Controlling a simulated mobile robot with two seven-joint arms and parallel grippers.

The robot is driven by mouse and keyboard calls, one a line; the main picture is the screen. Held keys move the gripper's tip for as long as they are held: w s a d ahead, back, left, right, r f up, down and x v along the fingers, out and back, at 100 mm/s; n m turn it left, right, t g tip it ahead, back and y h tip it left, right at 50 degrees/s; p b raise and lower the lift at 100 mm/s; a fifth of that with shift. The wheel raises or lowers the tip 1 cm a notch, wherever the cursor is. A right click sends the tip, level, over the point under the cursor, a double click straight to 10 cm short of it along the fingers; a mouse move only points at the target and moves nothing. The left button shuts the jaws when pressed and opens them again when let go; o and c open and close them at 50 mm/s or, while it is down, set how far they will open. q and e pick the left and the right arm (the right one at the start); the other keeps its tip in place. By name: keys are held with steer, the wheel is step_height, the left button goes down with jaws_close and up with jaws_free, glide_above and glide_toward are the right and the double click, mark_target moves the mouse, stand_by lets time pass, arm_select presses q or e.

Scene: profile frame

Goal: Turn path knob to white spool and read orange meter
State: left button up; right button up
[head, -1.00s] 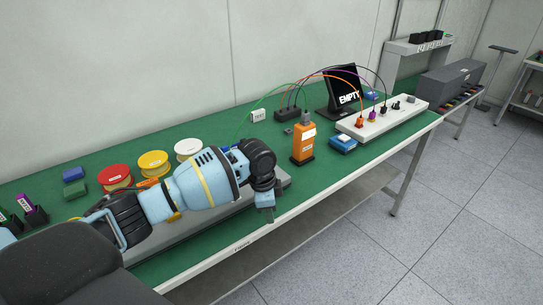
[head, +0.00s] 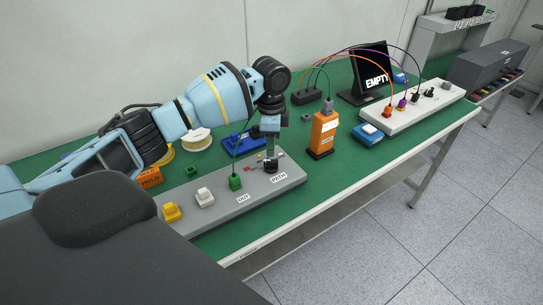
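My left gripper (head: 270,150) points down over the right end of the grey panel (head: 225,210), at the knob (head: 270,166) by the PATH label. The fingers cover much of the knob. I cannot tell whether they touch it or how far apart they are. The white spool (head: 197,138) lies behind the panel, partly hidden by my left arm. The orange meter (head: 323,132) stands upright to the right of the panel; its display is too small to read. My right gripper is not in view.
On the panel are a yellow block (head: 171,212), a white block (head: 205,198) and a green plug (head: 235,182) with a cable. An orange HOLD block (head: 150,178), a blue box (head: 367,134), a white cable board (head: 420,108) and an EMPTY screen (head: 371,70) are nearby.

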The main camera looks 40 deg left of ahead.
mark_target(271, 161)
arm_select(q)
step_height(271, 161, down, 6)
steer(key=shift+r, duration=0.1)
stand_by(0.4)
jaws_close()
